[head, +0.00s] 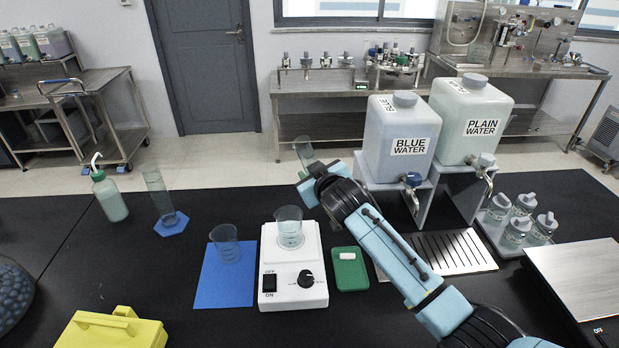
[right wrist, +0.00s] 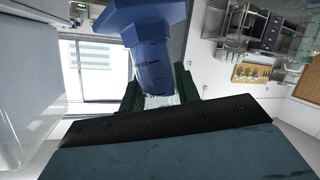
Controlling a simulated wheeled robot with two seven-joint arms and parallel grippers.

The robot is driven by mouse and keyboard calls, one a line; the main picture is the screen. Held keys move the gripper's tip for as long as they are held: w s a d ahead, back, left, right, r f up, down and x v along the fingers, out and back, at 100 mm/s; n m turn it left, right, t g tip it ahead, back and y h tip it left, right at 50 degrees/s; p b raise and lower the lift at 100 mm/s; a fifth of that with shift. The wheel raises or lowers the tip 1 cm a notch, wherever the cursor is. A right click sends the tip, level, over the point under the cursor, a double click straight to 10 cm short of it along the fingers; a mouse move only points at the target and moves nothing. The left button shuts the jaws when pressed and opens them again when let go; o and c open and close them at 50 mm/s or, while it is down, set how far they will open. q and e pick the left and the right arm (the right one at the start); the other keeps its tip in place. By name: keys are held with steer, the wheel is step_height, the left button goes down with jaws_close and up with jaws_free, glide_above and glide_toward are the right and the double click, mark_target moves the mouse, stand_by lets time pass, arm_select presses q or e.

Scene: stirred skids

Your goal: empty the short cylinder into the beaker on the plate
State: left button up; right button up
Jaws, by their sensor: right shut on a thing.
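My right gripper (head: 308,172) is shut on the short cylinder (head: 302,149), whose clear glass shows beyond the jaws, behind the stirrer plate and above the table. In the right wrist view the cylinder's blue base (right wrist: 150,28) sits by the dark fingers of my right gripper (right wrist: 160,92). The cylinder looks tilted; its contents cannot be made out. The beaker (head: 289,232) stands upright on the white plate (head: 293,284) with a little pale liquid in it. The held cylinder is apart from the beaker, behind it. My left gripper is not in view.
Another beaker (head: 225,247) stands on a blue mat (head: 222,288) left of the plate. A tall cylinder (head: 159,191) and a green bottle (head: 109,195) stand further left. A green tray (head: 349,273) lies right of the plate. The blue water tank (head: 400,135) stands close to my right arm.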

steer(key=shift+w+d+n, duration=0.1)
steer(key=shift+d+n, duration=0.25)
steer(key=shift+n, duration=0.05)
steer(key=shift+b, duration=0.35)
steer(key=shift+w+d+f+n+t+h+b, duration=0.25)
steer(key=shift+d+n+t+h+b, duration=0.1)
steer(key=shift+t+b, duration=0.1)
steer(key=shift+w+d+f+n+b, duration=0.1)
steer(key=shift+w+d+n+b, duration=0.1)
steer(key=shift+d+n+b, duration=0.2)
steer(key=shift+a, duration=0.1)
stand_by(0.5)
